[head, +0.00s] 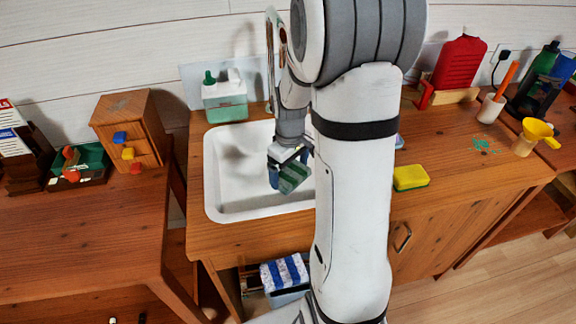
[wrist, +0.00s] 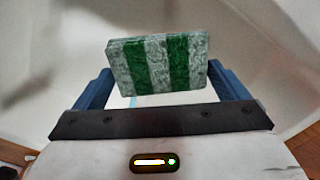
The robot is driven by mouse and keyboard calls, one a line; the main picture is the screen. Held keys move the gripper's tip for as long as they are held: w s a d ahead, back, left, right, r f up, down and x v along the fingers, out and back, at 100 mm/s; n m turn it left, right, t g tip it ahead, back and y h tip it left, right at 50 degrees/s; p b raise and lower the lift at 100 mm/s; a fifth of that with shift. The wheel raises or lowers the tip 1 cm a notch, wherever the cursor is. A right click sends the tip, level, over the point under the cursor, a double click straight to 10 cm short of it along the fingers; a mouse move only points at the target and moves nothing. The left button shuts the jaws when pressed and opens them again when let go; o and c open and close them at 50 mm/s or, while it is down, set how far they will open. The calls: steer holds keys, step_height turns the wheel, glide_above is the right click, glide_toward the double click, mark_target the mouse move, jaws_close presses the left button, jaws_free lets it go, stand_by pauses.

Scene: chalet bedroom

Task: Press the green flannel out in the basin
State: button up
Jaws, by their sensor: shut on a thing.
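My gripper (head: 289,168) is inside the white basin (head: 225,205), toward its right side, and is shut on the green flannel (head: 294,177). The flannel is a folded block with green and grey-white stripes. In the wrist view the flannel (wrist: 158,63) sits between the two blue fingers, with the pale basin (wrist: 50,45) behind it. It looks held above the basin floor, but I cannot tell whether any part touches it. My arm hides the right part of the basin in the head view.
A green-and-clear soap bottle (head: 224,100) stands behind the basin. A yellow sponge (head: 411,178) lies on the counter to the right. A blue-and-white striped cloth (head: 284,272) lies below the counter. A wooden box (head: 128,125) stands on the left desk.

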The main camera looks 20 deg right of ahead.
steer(key=b, duration=0.4)
glide_above(290, 197)
steer(key=shift+w+f, duration=0.15)
steer(key=shift+f, duration=1.55)
steer(key=shift+w+f, duration=0.1)
steer(key=shift+f, duration=1.55)
steer(key=shift+f+b, duration=0.55)
steer(key=shift+b, duration=0.05)
steer(key=shift+s+f, duration=0.15)
steer(key=shift+f, duration=0.05)
step_height(290, 197, up, 15)
steer(key=p, duration=1.1)
steer(key=shift+r, duration=0.15)
